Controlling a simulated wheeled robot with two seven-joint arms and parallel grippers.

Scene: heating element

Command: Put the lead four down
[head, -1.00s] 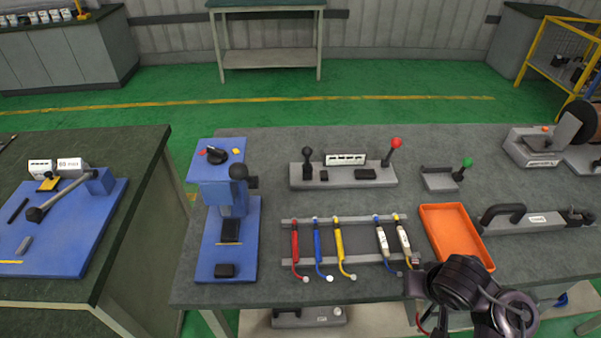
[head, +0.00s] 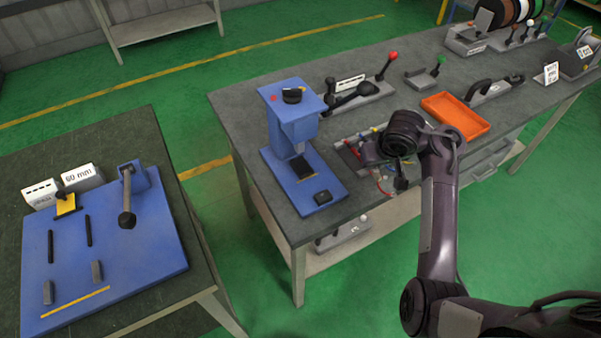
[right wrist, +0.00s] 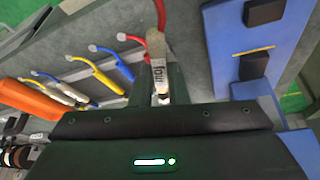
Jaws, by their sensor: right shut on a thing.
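My right gripper (right wrist: 160,95) is shut on lead four (right wrist: 159,50), a white-sleeved lead marked "four" with a red wire at its far end. In the head view my right arm reaches over the front of the grey bench and the gripper is mostly hidden. The lead rack (head: 345,152) is largely covered by my arm. My left gripper is not in view.
A blue press (head: 290,120) stands on the bench left of my right arm; its blue base (right wrist: 228,65) is to the right in the wrist view. An orange tray (head: 455,117) lies right of the rack. A side table holds a blue board (head: 130,255). Floor between tables is clear.

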